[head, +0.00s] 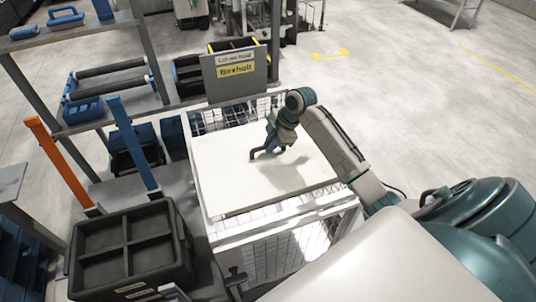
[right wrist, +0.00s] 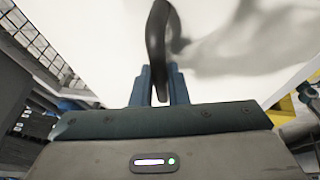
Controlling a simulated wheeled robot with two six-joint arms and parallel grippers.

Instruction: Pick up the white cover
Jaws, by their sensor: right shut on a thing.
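The white cover (head: 235,185) is a flat pale panel lying across the top of a wire cage cart (head: 275,245) in the head view. A dark curved handle (head: 254,154) stands up from it. My right gripper (head: 266,148) is at this handle, above the middle of the cover. In the right wrist view, the dark handle (right wrist: 157,45) runs down between the blue fingers (right wrist: 158,88), which are shut on it. The white cover (right wrist: 90,35) fills most of the background there. My left gripper is not in view.
A black divided crate (head: 130,250) is at the front left, near blue and orange posts (head: 60,160). A shelf with blue bins (head: 85,110) stands at the left. Open floor (head: 430,110) lies to the right.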

